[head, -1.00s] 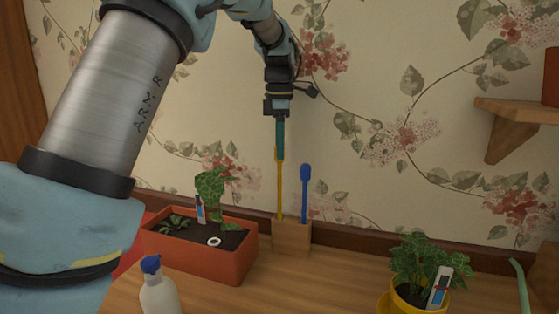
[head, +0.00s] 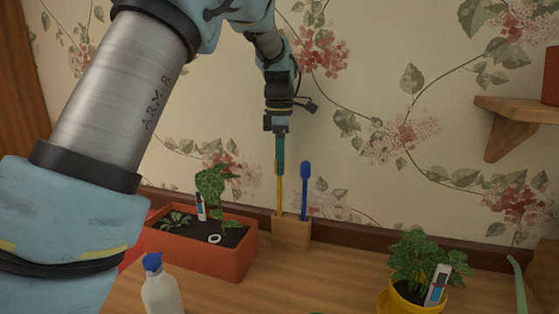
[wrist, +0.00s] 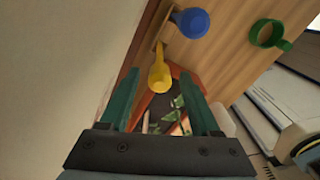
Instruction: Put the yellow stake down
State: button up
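The yellow stake (head: 279,196) stands upright, its lower end in a small wooden holder block (head: 291,234) against the wall. A blue stake (head: 304,192) stands in the same block, to its right. My gripper (head: 280,170) points straight down at the top of the yellow stake, which it partly hides in the head view. In the wrist view, the stake's yellow head (wrist: 159,78) lies between my two teal fingers (wrist: 160,72), with a gap on each side. The fingers are apart.
An orange planter (head: 215,257) with plants and a white bottle with a blue cap (head: 161,290) stand at left. A yellow pot (head: 412,299) with a leafy plant is at right. A wooden shelf (head: 515,110) juts from the wall. Table before the block is clear.

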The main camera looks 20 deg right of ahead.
jog(key=shift+r, duration=0.1)
notch_tip(320, 180, up, 12)
jog(key=b, duration=0.1)
jog(key=shift+b, duration=0.35)
dwell(0.6)
